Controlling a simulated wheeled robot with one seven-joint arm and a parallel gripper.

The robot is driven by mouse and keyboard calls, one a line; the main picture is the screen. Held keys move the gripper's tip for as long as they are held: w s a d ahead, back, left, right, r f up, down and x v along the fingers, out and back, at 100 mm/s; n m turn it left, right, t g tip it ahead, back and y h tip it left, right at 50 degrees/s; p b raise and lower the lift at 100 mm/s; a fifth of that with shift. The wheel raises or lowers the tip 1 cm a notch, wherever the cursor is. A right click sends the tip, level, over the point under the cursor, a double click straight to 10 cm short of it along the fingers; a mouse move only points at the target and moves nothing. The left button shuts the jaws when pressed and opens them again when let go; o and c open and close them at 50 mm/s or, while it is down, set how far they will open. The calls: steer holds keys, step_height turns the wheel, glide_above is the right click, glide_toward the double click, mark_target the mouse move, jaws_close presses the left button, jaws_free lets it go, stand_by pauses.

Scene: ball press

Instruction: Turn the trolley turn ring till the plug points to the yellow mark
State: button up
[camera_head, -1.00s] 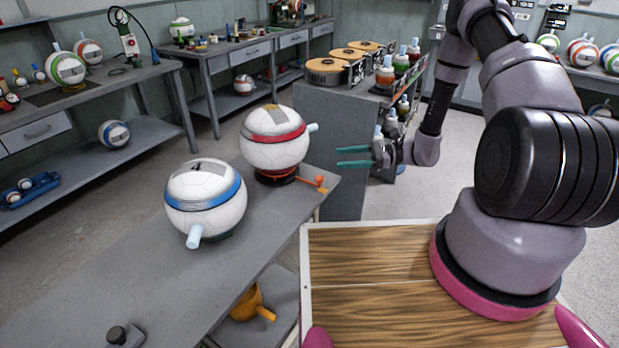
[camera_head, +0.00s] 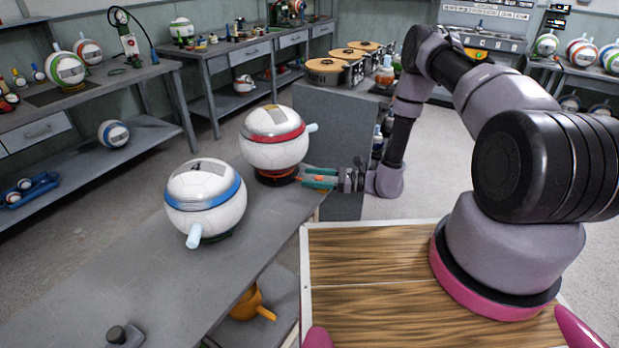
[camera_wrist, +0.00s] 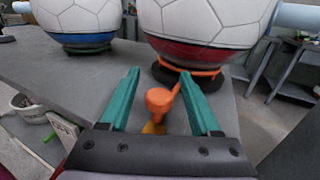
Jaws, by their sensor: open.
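A white ball with a red band (camera_head: 273,150) sits on a black base with an orange turn ring (camera_head: 277,177) near the end of the grey top. Its pale blue plug (camera_head: 313,127) points right in the head view, and the plug also shows at the wrist view's right edge (camera_wrist: 292,14). The ring's arm ends in an orange knob (camera_wrist: 159,101). My gripper (camera_wrist: 160,75) is open, its green fingers on either side of the knob, with no visible grip. A yellow mark (camera_wrist: 153,128) shows partly below the knob; my gripper hides it in the head view.
A second white ball with a blue band (camera_head: 205,200) stands on a green base to the left, its plug (camera_head: 194,236) toward the front. A dark knob (camera_head: 117,335) is at the front left. An orange funnel-like item (camera_head: 252,303) lies on the shelf below.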

steer(key=shift+w+a, duration=0.1)
steer(key=shift+a, duration=0.4)
steer(key=shift+c, duration=0.3)
jaws_close()
stand_by(0.9)
